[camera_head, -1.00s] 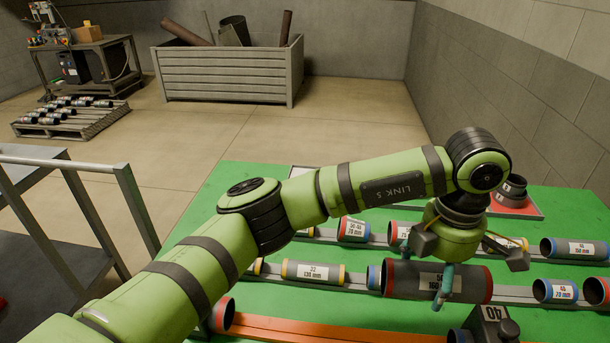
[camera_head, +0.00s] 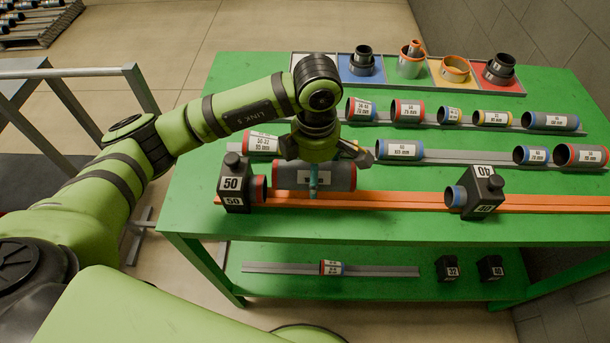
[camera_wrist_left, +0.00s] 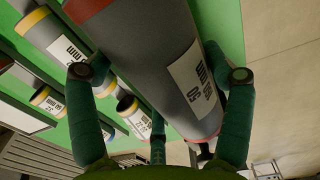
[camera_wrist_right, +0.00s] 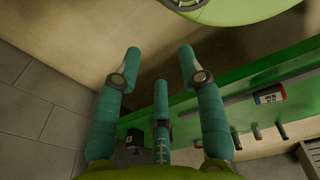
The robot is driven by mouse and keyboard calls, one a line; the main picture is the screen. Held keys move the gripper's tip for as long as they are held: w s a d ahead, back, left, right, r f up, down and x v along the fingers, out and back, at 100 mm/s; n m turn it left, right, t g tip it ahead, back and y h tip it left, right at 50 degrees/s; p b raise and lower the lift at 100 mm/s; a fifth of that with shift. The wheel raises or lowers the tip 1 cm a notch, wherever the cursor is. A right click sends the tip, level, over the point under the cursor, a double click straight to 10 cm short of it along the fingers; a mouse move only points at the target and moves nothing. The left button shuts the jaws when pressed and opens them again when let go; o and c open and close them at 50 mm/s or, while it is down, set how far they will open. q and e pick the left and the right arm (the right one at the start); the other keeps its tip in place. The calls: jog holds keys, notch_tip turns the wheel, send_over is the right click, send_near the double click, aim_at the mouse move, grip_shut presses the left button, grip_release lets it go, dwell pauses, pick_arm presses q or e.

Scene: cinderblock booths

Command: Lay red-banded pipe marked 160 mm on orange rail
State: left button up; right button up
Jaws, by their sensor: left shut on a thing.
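The dark grey pipe with red end bands (camera_head: 342,178) is in my left gripper (camera_head: 313,180), which is shut around its middle. In the left wrist view the pipe (camera_wrist_left: 150,45) lies between the fingers, its white label partly readable as 160 mm. In the head view it lies lengthwise over the left part of the orange rail (camera_head: 405,200), just right of the block marked 50 (camera_head: 234,184). I cannot tell whether it touches the rail. My right gripper (camera_wrist_right: 160,62) is open and empty in the right wrist view, outside the head view.
A block marked 40 (camera_head: 480,192) stands on the rail further right. Grey rails with several shorter pipes (camera_head: 402,150) lie behind. A tray of coloured compartments (camera_head: 430,90) is at the back. The rail between the blocks is clear right of the pipe.

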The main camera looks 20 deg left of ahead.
aim_at(306, 193)
pick_arm(q)
jog(key=shift+s+a+f, duration=0.3)
jog(key=shift+a+f, duration=0.1)
jog(key=shift+a, duration=0.25)
notch_tip(306, 193, down, 4)
jog(key=shift+r+p, duration=0.1)
jog(key=shift+p, duration=1)
jog(key=shift+f, duration=0.2)
pick_arm(e)
jog(key=shift+s+a+r, duration=0.2)
jog(key=shift+a+r, duration=0.15)
jog(key=shift+r, duration=0.3)
jog(key=shift+s+a+r, duration=0.2)
jog(key=shift+a+r, duration=0.15)
jog(key=shift+r, duration=0.25)
pick_arm(q)
jog(key=shift+f, duration=0.1)
pick_arm(e)
jog(key=shift+f, duration=0.1)
pick_arm(q)
jog(key=shift+f+b, duration=0.1)
jog(key=shift+b, duration=0.2)
jog(key=o, duration=1.5)
pick_arm(e)
jog(key=shift+d, duration=0.35)
